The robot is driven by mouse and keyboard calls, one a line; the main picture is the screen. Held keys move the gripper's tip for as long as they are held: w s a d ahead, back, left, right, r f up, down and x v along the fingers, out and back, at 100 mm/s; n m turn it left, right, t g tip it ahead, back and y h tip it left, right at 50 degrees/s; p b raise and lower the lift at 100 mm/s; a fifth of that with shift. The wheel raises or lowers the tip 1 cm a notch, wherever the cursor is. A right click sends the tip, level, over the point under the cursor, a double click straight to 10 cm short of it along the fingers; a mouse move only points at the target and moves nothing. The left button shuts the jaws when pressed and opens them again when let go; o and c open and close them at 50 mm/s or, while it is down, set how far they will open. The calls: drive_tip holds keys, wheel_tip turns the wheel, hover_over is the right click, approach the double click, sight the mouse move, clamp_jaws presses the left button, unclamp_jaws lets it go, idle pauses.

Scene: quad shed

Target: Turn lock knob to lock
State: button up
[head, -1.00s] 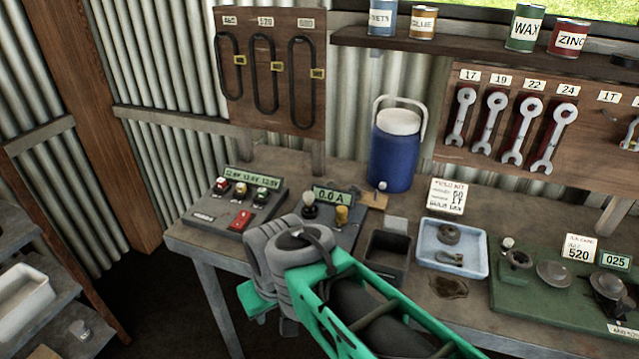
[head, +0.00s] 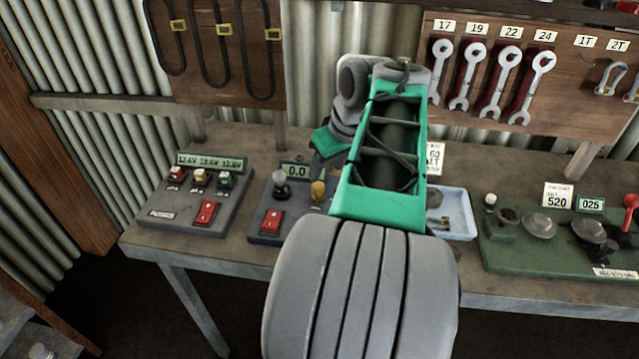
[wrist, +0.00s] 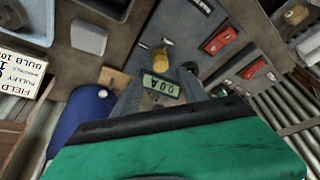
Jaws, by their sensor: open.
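No knob shows a readable lock mark, so I cannot tell for sure which one is the lock knob. A dark grey meter box (head: 257,228) with a small lit display (head: 297,170) carries a grey-topped knob (head: 279,178), a yellow knob (head: 318,190) and a red switch (head: 271,222). In the wrist view, the yellow knob (wrist: 160,56) and display (wrist: 160,86) appear beyond my gripper (wrist: 158,88). Its two grey fingers are apart, with nothing held. One finger partly covers the grey-topped knob. In the head view my arm hides most of the gripper.
Left of it stands a second box (head: 185,215) with several small knobs and a red switch. A blue jug (wrist: 82,118) is near my gripper. A pale blue tray (head: 458,225) and a green board (head: 540,258) with round parts lie right. Wrenches (head: 500,85) hang behind.

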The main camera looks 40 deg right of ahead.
sight(319, 185)
drive_tip(key=x, duration=0.7)
drive_tip(key=shift+a+f, duration=0.1)
drive_tip(key=shift+f, duration=0.05)
clamp_jaws()
